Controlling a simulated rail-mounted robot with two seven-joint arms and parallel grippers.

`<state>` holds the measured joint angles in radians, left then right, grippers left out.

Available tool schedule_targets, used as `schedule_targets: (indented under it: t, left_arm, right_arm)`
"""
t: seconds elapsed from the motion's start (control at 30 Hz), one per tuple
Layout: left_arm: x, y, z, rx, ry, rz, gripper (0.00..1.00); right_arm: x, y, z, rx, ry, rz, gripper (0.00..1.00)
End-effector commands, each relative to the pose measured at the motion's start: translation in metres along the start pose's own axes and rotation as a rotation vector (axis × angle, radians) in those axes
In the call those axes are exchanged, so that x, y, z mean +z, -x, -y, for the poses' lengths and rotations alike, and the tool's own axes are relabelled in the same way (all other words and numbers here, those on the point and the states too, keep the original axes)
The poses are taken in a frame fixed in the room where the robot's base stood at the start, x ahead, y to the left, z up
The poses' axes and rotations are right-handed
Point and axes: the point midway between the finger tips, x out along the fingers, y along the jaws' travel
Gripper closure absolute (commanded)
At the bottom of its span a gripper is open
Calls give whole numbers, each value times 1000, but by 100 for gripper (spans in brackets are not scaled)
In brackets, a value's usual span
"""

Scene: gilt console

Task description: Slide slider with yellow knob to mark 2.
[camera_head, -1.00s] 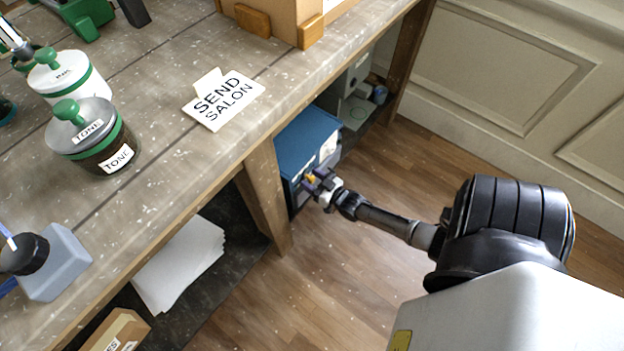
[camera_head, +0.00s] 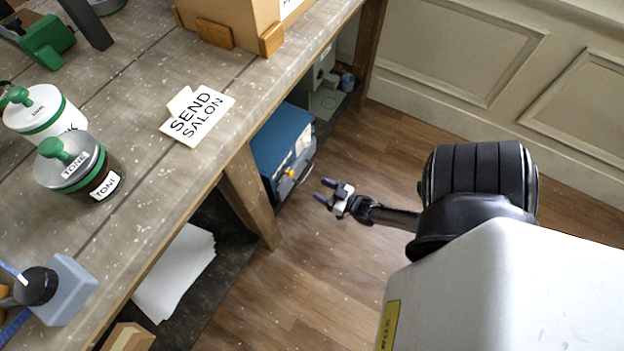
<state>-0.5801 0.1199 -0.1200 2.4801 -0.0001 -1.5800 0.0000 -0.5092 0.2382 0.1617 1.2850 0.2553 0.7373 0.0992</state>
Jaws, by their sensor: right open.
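The yellow knob (camera_head: 289,172) shows as a small spot on the front of a blue box (camera_head: 281,137) under the workbench. The slider's track and its marks are too small to read from here. My right gripper (camera_head: 324,190) is open and empty, a short way to the right of the box front and apart from the knob. Its two dark fingers point left toward the box. My left gripper is not in view.
The wooden workbench (camera_head: 135,130) overhangs the box, and its leg (camera_head: 250,195) stands just left of it. A grey box (camera_head: 325,72) sits farther back on the shelf. White papers (camera_head: 178,270) lie on the lower shelf. The floor (camera_head: 330,260) around my gripper is clear.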

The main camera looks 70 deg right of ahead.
Motion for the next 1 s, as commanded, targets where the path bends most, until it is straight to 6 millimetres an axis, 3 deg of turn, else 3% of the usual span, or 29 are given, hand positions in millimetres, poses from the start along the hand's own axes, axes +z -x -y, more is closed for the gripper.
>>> schedule_targets:
  t: [0.27, 1.0]
  left_arm:
    - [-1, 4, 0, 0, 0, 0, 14]
    - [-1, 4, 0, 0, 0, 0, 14]
  right_arm:
    - [0, 15, 0, 0, 0, 0, 46]
    - [3, 15, 0, 1, 8, 16, 46]
